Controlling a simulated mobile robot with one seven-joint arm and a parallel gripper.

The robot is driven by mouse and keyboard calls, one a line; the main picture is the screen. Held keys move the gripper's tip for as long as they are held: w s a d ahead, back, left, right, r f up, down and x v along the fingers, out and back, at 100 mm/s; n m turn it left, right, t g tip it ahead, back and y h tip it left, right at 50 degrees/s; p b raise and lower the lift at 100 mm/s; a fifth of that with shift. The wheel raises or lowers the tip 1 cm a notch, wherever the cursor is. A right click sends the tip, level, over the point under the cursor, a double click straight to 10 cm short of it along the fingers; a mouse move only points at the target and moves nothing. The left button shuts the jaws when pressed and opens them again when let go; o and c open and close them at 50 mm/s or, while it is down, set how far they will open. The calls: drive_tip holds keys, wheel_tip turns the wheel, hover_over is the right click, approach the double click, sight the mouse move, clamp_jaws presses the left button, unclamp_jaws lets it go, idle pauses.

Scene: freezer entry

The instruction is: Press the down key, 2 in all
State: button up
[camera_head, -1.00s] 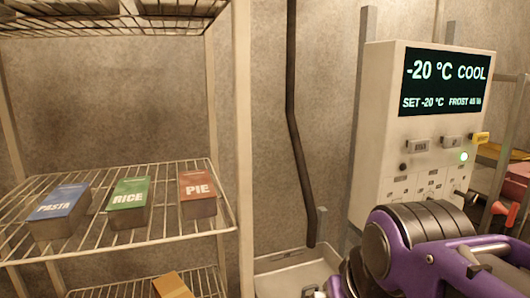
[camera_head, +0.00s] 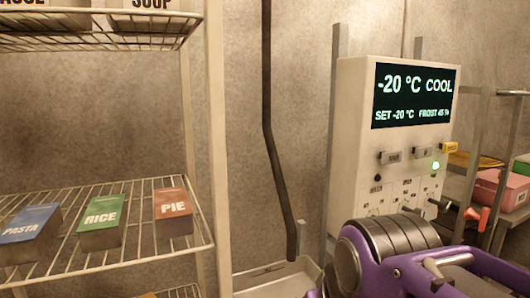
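The control panel (camera_head: 350,140) is a cream box on posts at right of centre. Its dark display (camera_head: 415,97) reads -20 °C, COOL, SET -20 °C, FROST 45 %. Below the display is a row of keys: a grey key (camera_head: 391,157), a second grey key (camera_head: 422,152) and a yellow key (camera_head: 450,148). Their markings are too small to read, so I cannot tell which is the down key. A green light (camera_head: 436,166) glows under them. My purple arm stands in front of the panel's lower part. No gripper fingertips show.
A wire shelf (camera_head: 150,250) at left holds blue PASTA (camera_head: 28,222), green RICE (camera_head: 102,222) and red PIE (camera_head: 172,204) boxes. A dark pipe (camera_head: 267,90) runs down the wall. A pale tray (camera_head: 270,277) lies below it. A rack with a pink bin (camera_head: 497,190) stands at right.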

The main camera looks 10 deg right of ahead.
clamp_jaws()
idle(1.3)
